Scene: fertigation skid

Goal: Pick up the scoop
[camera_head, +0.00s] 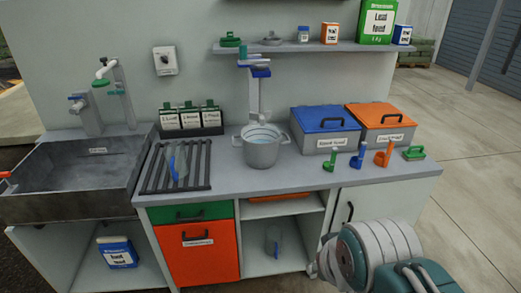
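Several small scoop-like tools stand in a row at the right of the counter: a green one (330,159), a blue one (358,156) and an orange one (384,154). They are small in view, and I cannot tell which one is the task's scoop. They stand apart from each other in front of the lidded bins. My arm reaches in at the bottom right, below the counter front. My gripper's fingers do not show.
A blue-lidded bin (325,142) and an orange-lidded bin (382,134) stand behind the tools. A green brush-like item (413,153) lies to their right. A metal pot (261,152) stands left, beyond bare counter (295,178). A shelf (300,47) hangs above.

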